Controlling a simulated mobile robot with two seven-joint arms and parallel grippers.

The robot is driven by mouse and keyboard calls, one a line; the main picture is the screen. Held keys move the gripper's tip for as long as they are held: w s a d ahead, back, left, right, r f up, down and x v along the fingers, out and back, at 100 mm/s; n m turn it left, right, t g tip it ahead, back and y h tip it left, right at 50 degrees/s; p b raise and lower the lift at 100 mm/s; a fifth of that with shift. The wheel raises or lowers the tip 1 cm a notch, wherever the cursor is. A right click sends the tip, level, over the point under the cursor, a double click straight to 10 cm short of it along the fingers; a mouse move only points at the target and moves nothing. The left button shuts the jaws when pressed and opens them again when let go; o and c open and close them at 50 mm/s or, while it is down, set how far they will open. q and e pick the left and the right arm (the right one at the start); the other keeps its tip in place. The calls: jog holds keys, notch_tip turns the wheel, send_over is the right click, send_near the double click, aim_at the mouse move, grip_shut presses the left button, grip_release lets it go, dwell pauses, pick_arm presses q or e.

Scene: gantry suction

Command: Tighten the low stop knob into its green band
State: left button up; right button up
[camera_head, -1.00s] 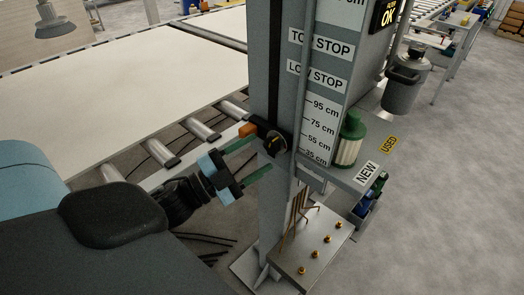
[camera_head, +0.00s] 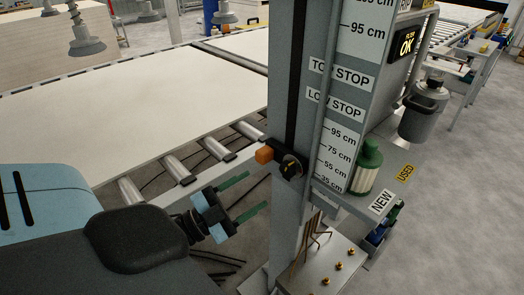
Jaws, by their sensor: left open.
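The low stop knob (camera_head: 291,167) is a dark round knob with a small yellowish mark, on the front of the grey upright column (camera_head: 290,100). An orange block (camera_head: 264,155) sticks out to its left on the same black stop. I cannot make out a green band on the knob at this size. My left gripper (camera_head: 257,189) is open and empty, its two green fingers pointing toward the column. It is to the left of the knob and slightly below it, apart from it. My right gripper is not in view.
A "LOW STOP" label (camera_head: 335,104) and a centimetre scale (camera_head: 338,152) are on the column. A green-capped filter (camera_head: 367,168) stands on a shelf beside "NEW" (camera_head: 382,201). Rollers (camera_head: 213,147) and a pale board (camera_head: 130,100) lie left. Thin brass rods (camera_head: 314,235) rise below the knob.

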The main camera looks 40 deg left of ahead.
aim_at(284, 172)
pick_arm(q)
jog(key=w+d+n+y+p, duration=0.1)
jog(key=n, duration=0.2)
jog(key=w+d+r+n+t+y+p, duration=0.1)
jog(key=w+n+y+p, duration=0.1)
jog(key=n, duration=0.1)
jog(key=w+d+r+n+t+y+p, duration=0.1)
jog(key=w+n+p, duration=0.1)
jog(key=n, duration=0.1)
jog(key=shift+w+d+r+n+y, duration=0.2)
jog(key=shift+n+y, duration=0.1)
jog(key=shift+n, duration=0.1)
jog(key=shift+w+r+p, duration=0.15)
jog(key=shift+w+p, duration=0.2)
jog(key=shift+w, duration=0.35)
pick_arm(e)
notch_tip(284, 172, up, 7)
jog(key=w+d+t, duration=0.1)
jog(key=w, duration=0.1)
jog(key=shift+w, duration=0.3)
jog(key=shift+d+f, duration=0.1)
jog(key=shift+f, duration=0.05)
